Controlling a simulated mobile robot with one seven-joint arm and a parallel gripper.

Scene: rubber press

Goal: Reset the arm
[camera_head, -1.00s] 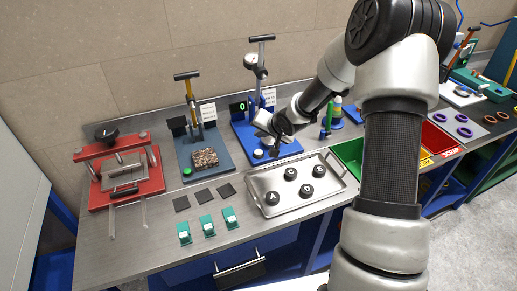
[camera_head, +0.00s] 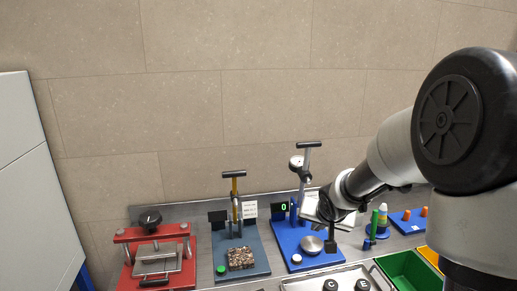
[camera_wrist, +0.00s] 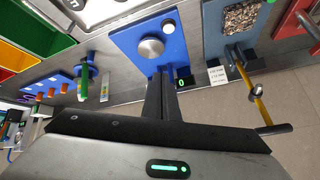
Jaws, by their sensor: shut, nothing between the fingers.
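My gripper (camera_head: 331,240) is at the end of my arm, above the right part of the blue press base (camera_head: 285,240). In the wrist view its two dark fingers (camera_wrist: 161,100) lie together and hold nothing. The blue base also shows in the wrist view (camera_wrist: 125,38), with a round metal disc and a white button. Its small display reads a green 0 in the head view. My arm covers part of the bench on the right.
A red clamp press (camera_head: 187,247) and a grey-blue press (camera_head: 258,255) with a speckled block stand to the left. A metal tray (camera_head: 300,283) with black discs is at the front. A green bin (camera_head: 405,270) is at the right. The wall (camera_head: 225,100) rises behind.

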